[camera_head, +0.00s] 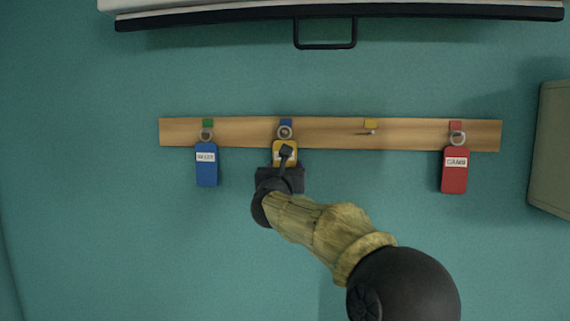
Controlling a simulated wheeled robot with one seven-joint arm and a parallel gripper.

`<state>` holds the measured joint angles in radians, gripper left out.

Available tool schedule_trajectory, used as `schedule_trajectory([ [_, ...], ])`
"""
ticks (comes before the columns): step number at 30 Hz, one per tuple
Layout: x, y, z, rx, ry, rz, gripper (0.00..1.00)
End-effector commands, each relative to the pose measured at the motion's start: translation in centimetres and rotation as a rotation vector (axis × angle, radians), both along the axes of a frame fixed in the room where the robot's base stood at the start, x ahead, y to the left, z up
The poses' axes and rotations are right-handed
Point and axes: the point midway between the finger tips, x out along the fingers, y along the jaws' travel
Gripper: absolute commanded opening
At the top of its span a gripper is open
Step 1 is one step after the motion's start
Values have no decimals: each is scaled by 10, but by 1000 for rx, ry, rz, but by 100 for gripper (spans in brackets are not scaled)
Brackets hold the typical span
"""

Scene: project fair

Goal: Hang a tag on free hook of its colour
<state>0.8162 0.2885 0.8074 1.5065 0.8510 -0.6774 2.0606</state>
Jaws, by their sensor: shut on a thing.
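My gripper (283,168) is shut on the yellow tag (277,146), which has a white label. The tag's ring (284,132) is at the hook under the blue marker (286,123); I cannot tell whether it is still around that hook. A blue tag (207,172) hangs by its ring under the green marker (208,123). A red tag (454,175) hangs by its ring under the red marker (455,126). The hook (370,132) under the yellow marker (370,123) is bare. My gripper hides the lower part of the yellow tag.
The hooks sit on a wooden rail (330,132) on a teal wall. A white board with a dark edge (220,20) and a black handle (325,47) is above it. A greenish box (553,150) is at the right edge. The wall below the rail is clear.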

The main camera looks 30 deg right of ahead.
Motion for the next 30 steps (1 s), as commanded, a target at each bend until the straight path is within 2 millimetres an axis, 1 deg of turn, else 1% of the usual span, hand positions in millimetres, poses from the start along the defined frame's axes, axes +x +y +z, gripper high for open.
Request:
schedule_trajectory([
  [14,-1,0,3,0,-1,-1,41],
  [30,-14,9,3,-1,-2,-1,41],
])
